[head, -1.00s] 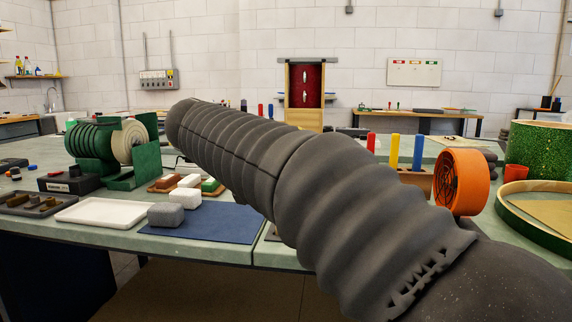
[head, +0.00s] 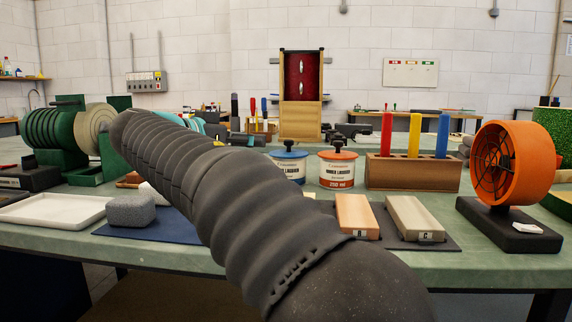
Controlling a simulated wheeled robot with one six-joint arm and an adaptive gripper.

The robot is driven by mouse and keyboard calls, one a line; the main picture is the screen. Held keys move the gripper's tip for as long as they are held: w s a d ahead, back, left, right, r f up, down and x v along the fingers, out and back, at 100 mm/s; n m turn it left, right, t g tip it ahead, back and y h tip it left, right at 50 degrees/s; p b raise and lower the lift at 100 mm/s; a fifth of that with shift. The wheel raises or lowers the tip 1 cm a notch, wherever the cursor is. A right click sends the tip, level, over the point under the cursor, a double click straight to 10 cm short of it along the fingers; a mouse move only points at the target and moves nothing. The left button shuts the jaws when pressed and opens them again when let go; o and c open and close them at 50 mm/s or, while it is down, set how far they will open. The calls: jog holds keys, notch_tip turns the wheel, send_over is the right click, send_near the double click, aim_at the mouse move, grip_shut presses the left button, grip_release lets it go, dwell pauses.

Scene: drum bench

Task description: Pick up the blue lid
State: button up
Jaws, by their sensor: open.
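The blue lid (head: 289,155) sits on a white lacquer tin (head: 293,171) near the middle of the bench. It is a flat disc with a black knob on top. The tin's left part is hidden behind my arm. A matching tin (head: 337,174) with an orange lid (head: 338,155) and black knob stands just right of it. My ribbed dark arm crosses from the lower right to the upper left, in front of the bench. My gripper does not show, so its place relative to the blue lid cannot be seen.
A wooden block (head: 412,172) holds red, blue and yellow sticks right of the tins. An orange fan (head: 514,163) stands further right. Two bars (head: 357,216) (head: 414,218) lie in front on a dark mat. A white tray (head: 54,210) and grey block (head: 131,210) are left.

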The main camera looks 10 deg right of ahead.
aim_at(285, 143)
jog(key=x, duration=0.9)
jog(key=shift+w+a+f, duration=0.1)
jog(key=shift+w+f, duration=0.05)
jog(key=shift+f, duration=0.1)
jog(key=shift+r+p+x, duration=0.2)
jog(key=shift+x, duration=1.1)
jog(key=shift+r+p+x, duration=0.15)
jog(key=shift+r+x, duration=0.05)
jog(key=shift+x, duration=1.1)
grip_shut()
